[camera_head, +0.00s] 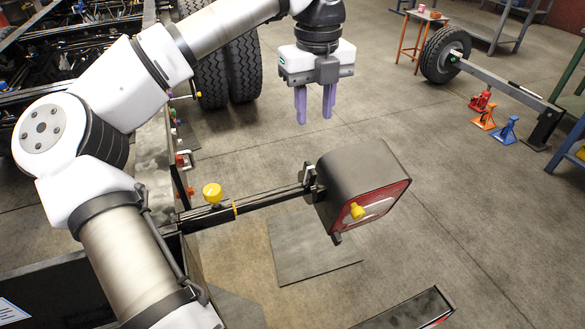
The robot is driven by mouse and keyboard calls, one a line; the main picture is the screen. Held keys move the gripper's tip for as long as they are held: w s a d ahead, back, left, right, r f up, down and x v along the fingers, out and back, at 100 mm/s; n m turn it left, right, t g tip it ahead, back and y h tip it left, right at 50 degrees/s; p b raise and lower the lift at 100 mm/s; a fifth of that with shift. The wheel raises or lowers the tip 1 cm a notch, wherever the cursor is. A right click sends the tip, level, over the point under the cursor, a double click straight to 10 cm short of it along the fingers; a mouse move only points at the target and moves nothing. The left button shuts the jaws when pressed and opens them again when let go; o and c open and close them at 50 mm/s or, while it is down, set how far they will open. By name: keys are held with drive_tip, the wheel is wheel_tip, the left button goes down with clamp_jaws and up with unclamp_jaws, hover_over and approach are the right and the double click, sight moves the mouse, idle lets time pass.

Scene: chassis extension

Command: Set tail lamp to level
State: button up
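The tail lamp (350,172) is a dark grey box-like housing with a red-rimmed face turned to the lower right. It sits at the outer end of a dark bar (265,199) and looks tilted in the picture. A yellow knob or tab (357,210) shows on its face, partly over a pale strip. Another yellow knob (212,193) stands on the bar nearer the chassis. My gripper (314,110) points down with its two purple fingers apart and nothing between them. It hangs above and behind the lamp, apart from it.
The chassis rail (177,150) and dual tyres (228,70) are at the left and back. A dark flat plate (300,255) lies on the floor below the lamp. An axle with wheel (445,54) and red, orange and blue stands are at the upper right.

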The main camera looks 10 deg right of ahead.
sight(310, 166)
wheel_tip(310, 166, down, 14)
drive_tip(key=shift+a+p, duration=0.1)
drive_tip(key=shift+p, duration=1.05)
clamp_jaws()
